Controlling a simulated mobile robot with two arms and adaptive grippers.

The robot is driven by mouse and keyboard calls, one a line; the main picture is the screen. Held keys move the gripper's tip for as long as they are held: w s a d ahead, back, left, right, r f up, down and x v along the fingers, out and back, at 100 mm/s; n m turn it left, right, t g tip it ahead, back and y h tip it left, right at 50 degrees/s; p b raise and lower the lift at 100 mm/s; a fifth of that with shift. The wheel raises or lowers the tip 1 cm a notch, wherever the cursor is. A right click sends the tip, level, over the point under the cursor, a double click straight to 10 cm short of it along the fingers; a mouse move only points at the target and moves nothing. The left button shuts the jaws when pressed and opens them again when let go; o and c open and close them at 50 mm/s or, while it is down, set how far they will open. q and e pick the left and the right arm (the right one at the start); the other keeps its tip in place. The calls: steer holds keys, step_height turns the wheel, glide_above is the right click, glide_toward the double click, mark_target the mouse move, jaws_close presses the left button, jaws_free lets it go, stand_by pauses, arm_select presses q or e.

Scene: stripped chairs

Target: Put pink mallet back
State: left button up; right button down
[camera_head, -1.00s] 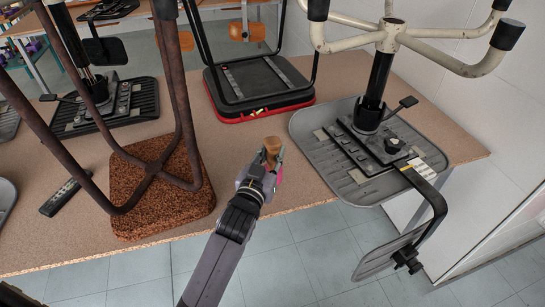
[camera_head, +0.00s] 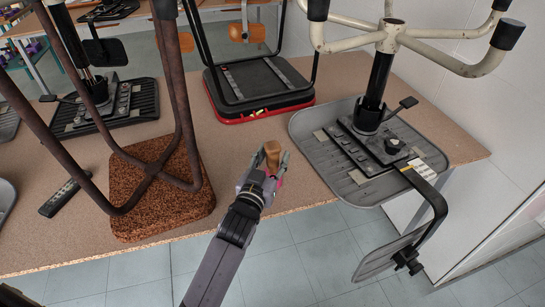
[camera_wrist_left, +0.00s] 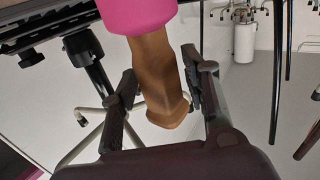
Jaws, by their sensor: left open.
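The pink mallet stands near the table's front edge, brown wooden handle (camera_head: 272,151) up and pink head (camera_head: 279,181) low, partly hidden by my gripper. My left gripper (camera_head: 270,162) is open, with one finger on each side of the handle. In the left wrist view the handle (camera_wrist_left: 156,75) passes between the spread fingers (camera_wrist_left: 162,85), with gaps beside it. The pink head (camera_wrist_left: 138,14) is cut off by the top edge there. My right gripper is not in view.
A grey chair seat (camera_head: 310,135) with an upturned white base lies on the table (camera_head: 240,150) at right. A cork stool seat (camera_head: 150,215) stands left, its legs rising. A black and red seat (camera_head: 255,82) is behind. A dark remote-like object (camera_head: 62,198) lies far left.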

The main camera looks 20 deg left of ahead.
arm_select(q)
steer(key=shift+r, duration=0.25)
steer(key=s, duration=1.2)
steer(key=shift+a+b, duration=0.2)
steer(key=shift+b, duration=0.15)
